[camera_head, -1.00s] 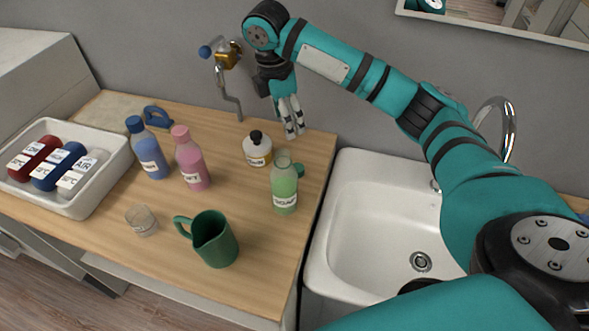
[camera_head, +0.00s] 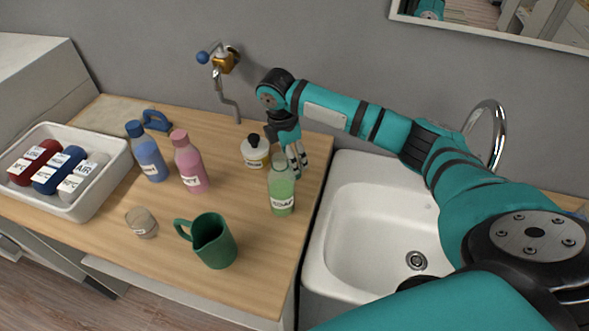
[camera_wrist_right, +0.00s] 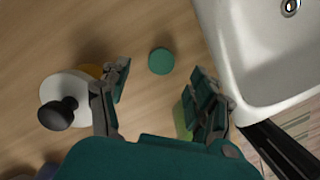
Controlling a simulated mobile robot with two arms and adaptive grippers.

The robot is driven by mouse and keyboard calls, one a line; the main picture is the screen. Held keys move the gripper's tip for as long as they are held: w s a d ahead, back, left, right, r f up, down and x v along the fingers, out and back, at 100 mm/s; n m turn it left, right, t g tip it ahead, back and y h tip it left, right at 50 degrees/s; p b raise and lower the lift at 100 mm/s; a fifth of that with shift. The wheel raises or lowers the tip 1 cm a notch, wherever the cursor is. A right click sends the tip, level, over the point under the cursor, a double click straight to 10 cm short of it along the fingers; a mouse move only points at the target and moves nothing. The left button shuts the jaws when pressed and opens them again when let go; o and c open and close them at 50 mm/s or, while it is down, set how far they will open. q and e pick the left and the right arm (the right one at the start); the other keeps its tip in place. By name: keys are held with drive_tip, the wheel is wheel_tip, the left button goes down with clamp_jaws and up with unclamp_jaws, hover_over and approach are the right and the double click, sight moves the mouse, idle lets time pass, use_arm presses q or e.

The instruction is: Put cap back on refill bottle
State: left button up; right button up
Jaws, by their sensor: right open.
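The green refill bottle (camera_head: 282,192) stands upright and uncapped near the right edge of the wooden counter. In the wrist view a sliver of it (camera_wrist_right: 180,118) shows, mostly hidden by a finger. A round green cap (camera_wrist_right: 161,61) lies on the counter between and just beyond my open fingers; in the head view my gripper hides it now. My right gripper (camera_head: 299,166) points down just behind and right of the bottle, open and empty. It also shows in the wrist view (camera_wrist_right: 162,80), its fingers apart. My left gripper is out of view.
A white bottle with a black top (camera_head: 255,151) stands close beside my gripper. Pink (camera_head: 191,165) and blue (camera_head: 148,155) bottles, a green jug (camera_head: 214,243), a small glass (camera_head: 141,223) and a white tray (camera_head: 97,183) stand leftward. The sink (camera_head: 345,205) lies right.

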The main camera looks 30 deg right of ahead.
drive_tip(key=shift+s+f, duration=0.1)
drive_tip(key=shift+f, duration=0.1)
drive_tip(key=f, duration=0.1)
drive_tip(key=f+p, duration=0.1)
drive_tip(key=f, duration=0.1)
drive_tip(key=shift+d+f+p, duration=0.3)
drive_tip(key=shift+p, duration=0.1)
drive_tip(key=shift+d+f, duration=0.1)
drive_tip(key=shift+f, duration=0.5)
drive_tip(key=shift+c, duration=0.5)
drive_tip(key=c, duration=0.8)
